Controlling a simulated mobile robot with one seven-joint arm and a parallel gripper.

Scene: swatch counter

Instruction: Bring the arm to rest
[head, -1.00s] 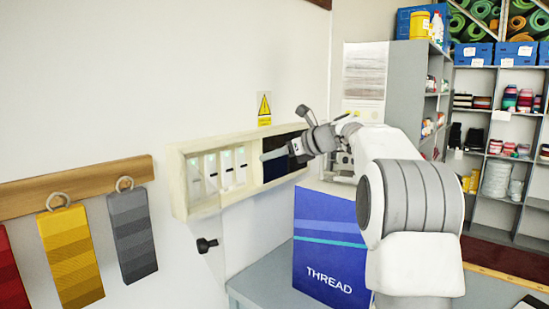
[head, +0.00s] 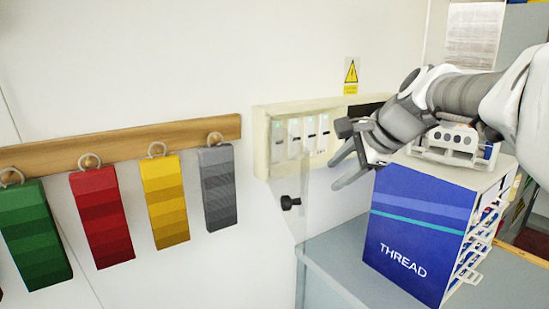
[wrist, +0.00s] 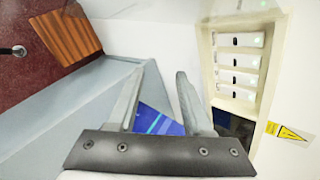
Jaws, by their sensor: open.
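My gripper (head: 343,161) is in front of the wall panel, at its right part, above the counter and to the upper left of the blue THREAD box. Its two fingers are apart with nothing between them. In the wrist view my gripper (wrist: 158,95) also shows open, with a corner of the blue box (wrist: 160,122) seen beyond and between the fingers. My arm reaches in from the right side of the head view and partly hides the panel.
The cream wall panel (head: 262,150) holds several white switches. A clear flap with a black knob (head: 290,202) hangs below it. The THREAD box (head: 415,225) stands on the grey counter (head: 345,262). Several fabric swatches hang from a wooden rail (head: 120,147) at left.

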